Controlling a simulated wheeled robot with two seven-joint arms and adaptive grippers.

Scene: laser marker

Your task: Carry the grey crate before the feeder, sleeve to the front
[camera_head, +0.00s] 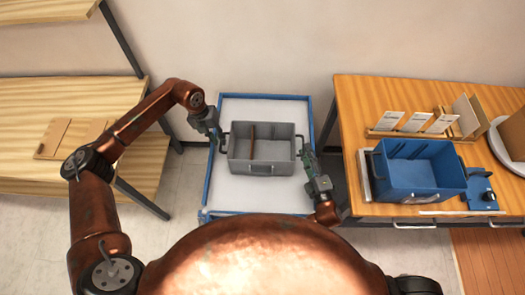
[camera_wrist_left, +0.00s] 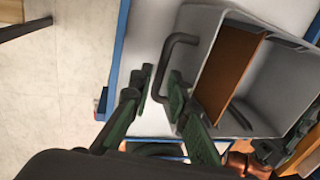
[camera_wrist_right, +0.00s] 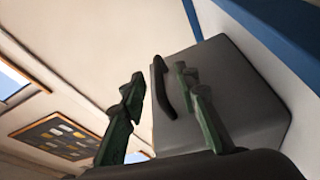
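The grey crate (camera_head: 262,167) stands on a white-topped cart with blue edges (camera_head: 228,190), a brown divider (camera_head: 253,131) inside it. It has a dark bar handle at each end. My left gripper (camera_head: 217,140) is open at the crate's left end; in the left wrist view the left handle (camera_wrist_left: 168,55) lies between its apart fingers (camera_wrist_left: 162,85). My right gripper (camera_head: 307,160) is open at the right end; in the right wrist view the right handle (camera_wrist_right: 163,85) lies between its fingers (camera_wrist_right: 158,85). I cannot make out a sleeve on the grey crate, nor name the feeder surely.
A wooden table (camera_head: 355,100) at right holds a blue crate (camera_head: 420,180) with a pale label on its front, a blue device (camera_head: 481,188) and a rack of white cards (camera_head: 415,122). A wooden shelf unit (camera_head: 60,100) stands at left. A wall is behind the cart.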

